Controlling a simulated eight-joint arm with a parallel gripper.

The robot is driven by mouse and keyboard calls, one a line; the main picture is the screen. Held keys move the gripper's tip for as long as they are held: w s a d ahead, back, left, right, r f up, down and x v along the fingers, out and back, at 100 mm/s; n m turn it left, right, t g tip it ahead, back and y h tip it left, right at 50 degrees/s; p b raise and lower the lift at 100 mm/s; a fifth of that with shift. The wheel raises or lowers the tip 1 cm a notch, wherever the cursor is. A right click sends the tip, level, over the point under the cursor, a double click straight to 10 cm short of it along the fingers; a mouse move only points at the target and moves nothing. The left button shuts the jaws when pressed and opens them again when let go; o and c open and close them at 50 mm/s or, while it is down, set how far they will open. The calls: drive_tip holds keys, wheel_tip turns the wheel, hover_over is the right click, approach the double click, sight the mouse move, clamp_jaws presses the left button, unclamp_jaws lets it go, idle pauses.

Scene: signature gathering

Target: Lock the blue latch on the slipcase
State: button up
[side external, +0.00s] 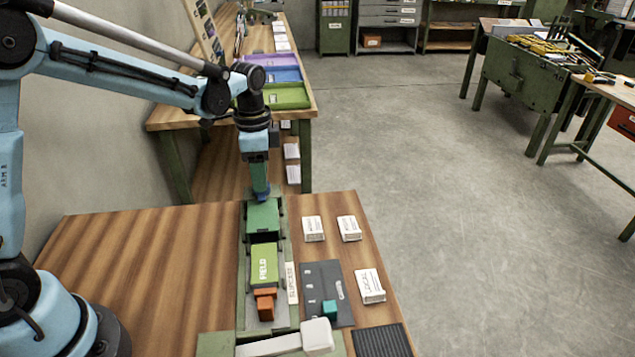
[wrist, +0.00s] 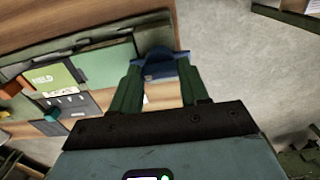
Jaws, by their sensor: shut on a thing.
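The slipcase (side external: 284,240) is a long grey-green channel on the wooden table, with a "SLIPCASE" label on its right side. In it lie a dark green block (side external: 263,219), a light green "FIELD" block (side external: 264,266) and an orange piece (side external: 265,304). My gripper (side external: 262,195) points down at the slipcase's far end. In the wrist view, my gripper's green fingers (wrist: 160,78) are shut on the blue latch (wrist: 160,66), which sits between their tips. The fingers hide part of the latch, and I cannot tell its exact lock position.
To the right lie a dark board (side external: 318,278) with a teal piece (side external: 329,308), several white labelled blocks (side external: 369,286) and a black ribbed mat (side external: 381,341). A white-ended bar (side external: 316,335) crosses the near end. The table's left side is bare. A second bench (side external: 300,95) stands behind.

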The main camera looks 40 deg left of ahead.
drive_tip(key=o, duration=1.1)
drive_tip(key=shift+c, duration=0.2)
drive_tip(key=shift+r, duration=0.1)
wheel_tip(320, 180, up, 12)
drive_tip(key=shift+s, duration=0.1)
